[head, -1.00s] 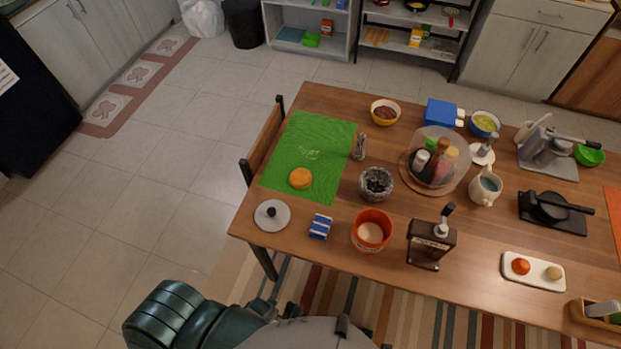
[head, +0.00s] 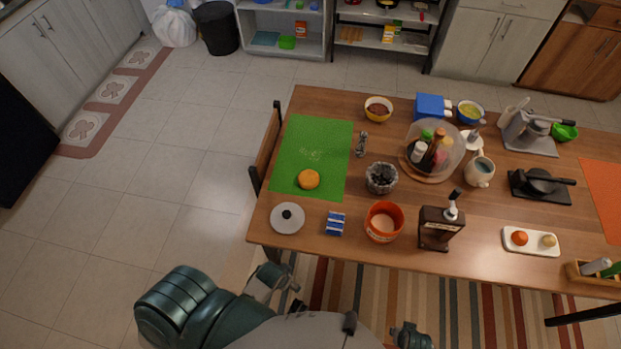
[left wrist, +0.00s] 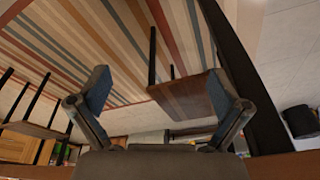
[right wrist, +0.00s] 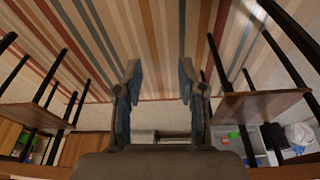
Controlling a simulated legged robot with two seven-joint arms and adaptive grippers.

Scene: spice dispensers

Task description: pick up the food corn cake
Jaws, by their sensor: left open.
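The food corn cake (head: 308,179) is a round orange-yellow disc lying on the near part of the green placemat (head: 324,138) at the left end of the table. My left gripper (left wrist: 160,95) is open and empty in the left wrist view, with its fingers wide apart below the table's level. In the head view my left arm is near the table's front left corner, apart from the cake. My right gripper (right wrist: 156,85) is open and empty in the right wrist view, with rug stripes showing between its fingers.
A grey lid (head: 287,219), a blue-and-white box (head: 335,223), an orange tub (head: 383,222) and a dark pump dispenser (head: 440,228) stand along the near edge. A dark jar (head: 381,178) is right of the placemat. A chair (head: 267,150) touches the table's left side.

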